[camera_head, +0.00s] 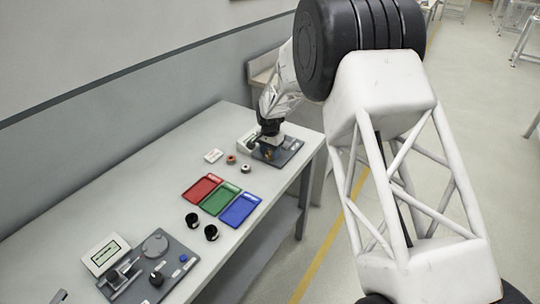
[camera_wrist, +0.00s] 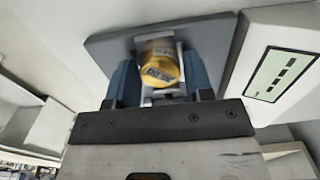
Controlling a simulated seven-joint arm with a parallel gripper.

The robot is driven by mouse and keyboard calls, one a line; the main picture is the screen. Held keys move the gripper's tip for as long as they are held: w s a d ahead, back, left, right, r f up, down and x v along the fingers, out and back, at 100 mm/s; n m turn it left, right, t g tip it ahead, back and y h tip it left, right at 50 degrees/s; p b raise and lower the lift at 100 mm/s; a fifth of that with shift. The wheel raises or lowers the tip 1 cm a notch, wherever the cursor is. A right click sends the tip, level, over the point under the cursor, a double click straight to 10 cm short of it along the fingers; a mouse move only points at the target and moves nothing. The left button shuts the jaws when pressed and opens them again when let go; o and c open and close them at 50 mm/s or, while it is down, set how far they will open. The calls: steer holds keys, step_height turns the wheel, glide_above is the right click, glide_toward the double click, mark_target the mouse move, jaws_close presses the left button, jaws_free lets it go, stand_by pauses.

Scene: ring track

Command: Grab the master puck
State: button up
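The master puck (camera_wrist: 158,65) is a gold cylinder with dark lettering on its face. In the wrist view it sits at a pale metal holder on a grey plate (camera_wrist: 105,44). My gripper (camera_wrist: 161,72) has one blue finger on either side of the puck. The fingers are spread apart, with narrow gaps seeming to show beside the puck; contact is hard to judge. In the head view, my gripper (camera_head: 268,146) is low over the grey plate (camera_head: 290,150) at the table's far end and hides most of the puck.
A white display unit (camera_wrist: 283,62) stands close to the right of my gripper in the wrist view. In the head view, small rings (camera_head: 246,168), red (camera_head: 203,188), green (camera_head: 219,199) and blue (camera_head: 240,209) trays, black cups (camera_head: 211,232) and another grey station (camera_head: 165,262) lie nearer.

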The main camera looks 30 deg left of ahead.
mark_target(270, 153)
steer(key=c, duration=0.7)
steer(key=shift+r, duration=0.15)
steer(key=shift+r, duration=0.85)
steer(key=shift+s+d+r, duration=0.15)
steer(key=shift+s+r, duration=0.05)
steer(key=shift+r, duration=0.65)
steer(key=s+d, duration=0.3)
steer(key=s+d+r, duration=0.1)
steer(key=s+d, duration=0.7)
steer(key=shift+s+r, duration=0.1)
steer(key=shift+r, duration=0.1)
